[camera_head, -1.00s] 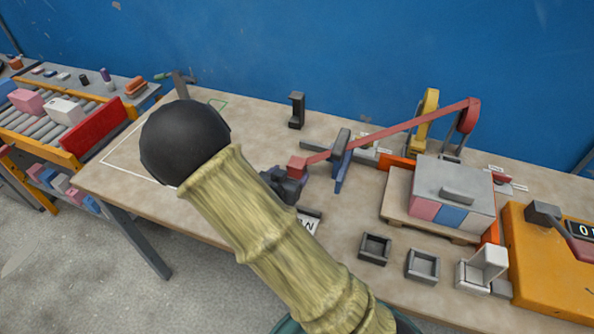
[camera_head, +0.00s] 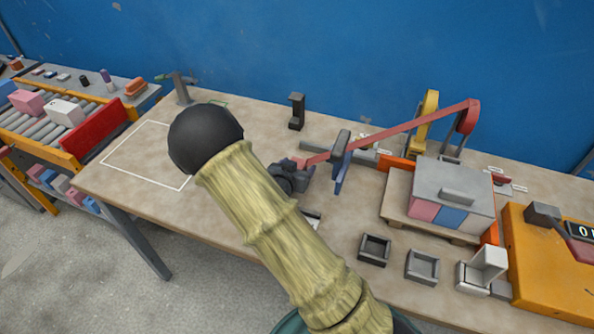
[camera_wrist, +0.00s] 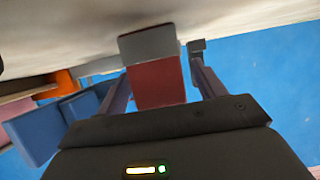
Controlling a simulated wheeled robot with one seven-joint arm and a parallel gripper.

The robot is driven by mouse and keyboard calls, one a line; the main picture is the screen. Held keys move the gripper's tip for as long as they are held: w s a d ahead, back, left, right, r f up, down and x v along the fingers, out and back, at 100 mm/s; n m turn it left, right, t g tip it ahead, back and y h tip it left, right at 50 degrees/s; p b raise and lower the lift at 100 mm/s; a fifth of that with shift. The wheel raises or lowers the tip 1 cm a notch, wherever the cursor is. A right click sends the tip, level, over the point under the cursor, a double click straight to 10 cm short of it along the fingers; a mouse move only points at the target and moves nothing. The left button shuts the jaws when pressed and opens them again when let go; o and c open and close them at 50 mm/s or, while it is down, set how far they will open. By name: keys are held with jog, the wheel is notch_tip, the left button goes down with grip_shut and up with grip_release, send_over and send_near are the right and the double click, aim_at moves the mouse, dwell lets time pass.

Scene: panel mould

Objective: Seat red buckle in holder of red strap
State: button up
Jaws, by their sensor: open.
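The red strap (camera_head: 410,127) runs from a red reel arm at the right, past an upright blue-grey post (camera_head: 341,160), down to the red buckle (camera_head: 302,163). My gripper (camera_head: 292,174) is at the buckle and hides much of it in the head view. In the wrist view, the red buckle (camera_wrist: 158,84), with a grey end, stands between the two open fingers of my gripper (camera_wrist: 158,70). Gaps show beside it, so it does not look clamped. I cannot tell for certain which part is the holder of the red strap.
A grey box with pink and blue panels (camera_head: 452,190) sits on a pallet at the right. Two dark open trays (camera_head: 375,248) lie in front of it. A black stand (camera_head: 297,111) rises at the back. The white-outlined area (camera_head: 145,160) at left is clear.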

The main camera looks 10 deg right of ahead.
jog(key=shift+c, duration=0.4)
jog(key=c, duration=1.1)
notch_tip(320, 180, up, 10)
jog(key=shift+r+p, duration=0.1)
jog(key=shift+p, duration=0.45)
